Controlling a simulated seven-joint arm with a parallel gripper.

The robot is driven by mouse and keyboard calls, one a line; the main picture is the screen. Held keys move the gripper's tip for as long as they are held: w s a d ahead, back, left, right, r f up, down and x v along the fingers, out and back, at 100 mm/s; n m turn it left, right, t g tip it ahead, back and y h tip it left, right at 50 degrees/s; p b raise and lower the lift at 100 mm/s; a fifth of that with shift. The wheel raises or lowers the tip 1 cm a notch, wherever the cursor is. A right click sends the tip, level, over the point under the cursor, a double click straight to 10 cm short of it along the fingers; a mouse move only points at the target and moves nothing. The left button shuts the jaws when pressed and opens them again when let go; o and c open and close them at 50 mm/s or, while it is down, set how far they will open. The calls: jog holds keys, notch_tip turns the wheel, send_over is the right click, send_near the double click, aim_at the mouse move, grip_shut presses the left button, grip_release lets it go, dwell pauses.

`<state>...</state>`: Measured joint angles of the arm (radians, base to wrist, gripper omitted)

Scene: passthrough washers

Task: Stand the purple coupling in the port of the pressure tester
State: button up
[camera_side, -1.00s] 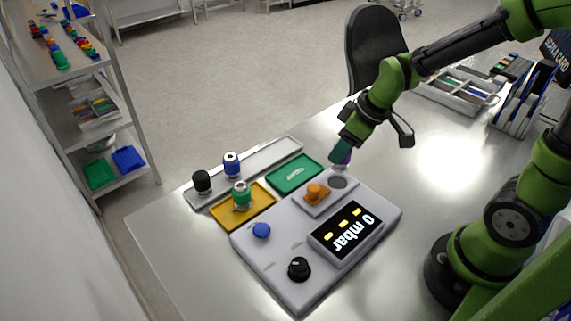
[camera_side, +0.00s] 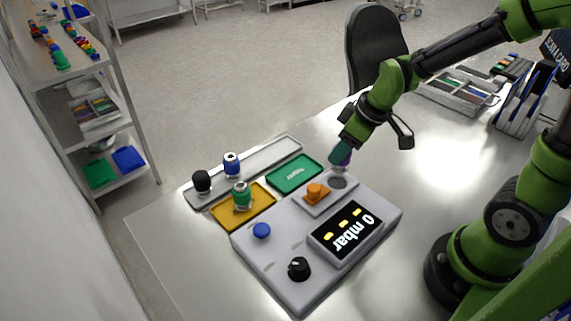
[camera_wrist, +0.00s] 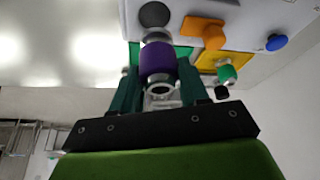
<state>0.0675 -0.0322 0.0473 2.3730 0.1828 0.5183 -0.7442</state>
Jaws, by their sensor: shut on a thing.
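The purple coupling (camera_wrist: 158,63) has metal ends and sits between the two green fingers of my gripper (camera_wrist: 160,80) in the wrist view. My gripper is shut on it. In the side view my gripper (camera_side: 341,152) holds the coupling (camera_side: 345,158) just above the far edge of the pressure tester (camera_side: 270,268), beside the port. The port (camera_side: 338,182) is a dark round opening next to an orange clamp (camera_side: 316,192); it also shows in the wrist view (camera_wrist: 154,14). The port looks empty. The coupling appears apart from it and roughly upright, slightly tilted.
A green tray (camera_side: 294,173) lies behind the tester. A yellow tray (camera_side: 226,219) holds a green coupling (camera_side: 241,195). A grey tray (camera_side: 272,156) holds a blue coupling (camera_side: 231,164) and a black one (camera_side: 202,182). The tester has a blue button (camera_side: 262,230) and black knob (camera_side: 299,268).

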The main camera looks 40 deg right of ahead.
aim_at(341, 163)
jog(key=shift+f, duration=0.25)
jog(key=shift+f, duration=0.75)
jog(key=shift+f, duration=0.1)
jog(key=shift+f, duration=0.45)
jog(key=shift+f, duration=0.2)
dwell(0.3)
jog(key=shift+f, duration=0.55)
dwell(0.3)
jog(key=o, duration=1.2)
jog(key=shift+o, duration=0.6)
